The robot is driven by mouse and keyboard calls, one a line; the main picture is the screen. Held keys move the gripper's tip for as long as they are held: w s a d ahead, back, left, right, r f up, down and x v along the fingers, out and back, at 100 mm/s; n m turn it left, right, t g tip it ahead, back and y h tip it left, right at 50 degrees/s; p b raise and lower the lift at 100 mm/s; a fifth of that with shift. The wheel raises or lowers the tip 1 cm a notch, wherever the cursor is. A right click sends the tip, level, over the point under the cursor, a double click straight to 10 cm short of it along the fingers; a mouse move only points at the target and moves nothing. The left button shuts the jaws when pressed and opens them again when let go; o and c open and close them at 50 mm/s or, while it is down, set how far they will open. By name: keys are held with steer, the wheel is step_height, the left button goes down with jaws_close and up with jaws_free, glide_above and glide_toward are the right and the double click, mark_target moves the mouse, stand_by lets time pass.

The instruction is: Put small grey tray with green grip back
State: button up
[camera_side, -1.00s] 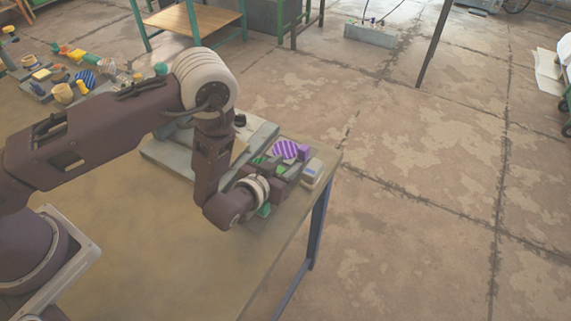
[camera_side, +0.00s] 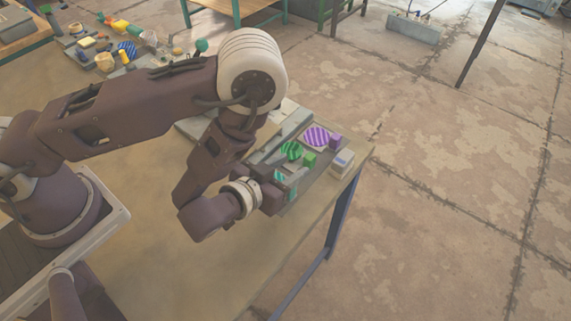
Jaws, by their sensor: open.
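My gripper (camera_side: 281,187) is at the near left side of the group of trays by the table's right edge. It points to the right and is open. A small green-teal part (camera_side: 291,181) shows right by the fingers; I cannot tell if it is the green grip of the small grey tray. Grey tray surfaces (camera_side: 312,178) lie beside and beyond the gripper. The small grey tray's outline is partly hidden by my gripper and wrist, and its contact with the fingers is too small to tell.
Beyond the gripper are a green striped disc (camera_side: 291,150), a green block (camera_side: 309,159), a purple striped disc (camera_side: 316,137), a purple block (camera_side: 336,141) and a pale box with blue (camera_side: 342,162). More items crowd the far left. The near tabletop (camera_side: 215,275) is bare.

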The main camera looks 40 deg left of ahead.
steer(key=shift+s+r, duration=0.1)
steer(key=shift+s, duration=0.1)
steer(key=w+a+r+n+g, duration=0.1)
steer(key=w+r+n+g, duration=0.25)
steer(key=r, duration=0.85)
steer(key=s+a+r+m+g+h, duration=0.25)
steer(key=s+r, duration=0.25)
steer(key=r, duration=0.5)
steer(key=s+a+r, duration=0.1)
steer(key=s+a, duration=0.2)
steer(key=s, duration=0.3)
steer(key=s+a+r+g+y, duration=0.1)
steer(key=s+a+r, duration=0.1)
steer(key=s, duration=0.5)
steer(key=s+a+r+m+g+y, duration=0.1)
steer(key=s+a+r, duration=0.1)
steer(key=s+a, duration=0.3)
steer(key=shift+s+r, duration=0.25)
steer(key=shift+s, duration=0.5)
steer(key=shift+a+y, duration=0.1)
steer(key=shift+y, duration=0.15)
